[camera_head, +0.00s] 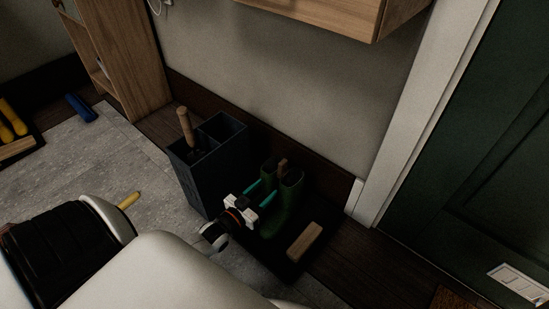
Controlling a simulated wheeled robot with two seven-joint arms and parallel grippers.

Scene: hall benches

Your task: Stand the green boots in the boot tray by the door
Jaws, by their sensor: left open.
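The green boots (289,198) stand upright, side by side, on the back part of the black boot tray (272,256) near the door (490,150). A brown peg-like piece shows between their tops. My left gripper (262,194) is open, with its teal fingers just left of the boots and pointing at their shafts. I cannot tell whether the fingers touch them. The gripper and wrist hide part of the boots and the tray's left side. My right gripper is not in view.
A wooden block (304,241) lies at the tray's front right. A dark two-part bin (205,173) with a wooden handle (185,125) stands left of the boots. A wooden cabinet (320,14) overhangs behind. Yellow boots (12,120) and a blue object (81,107) are far left.

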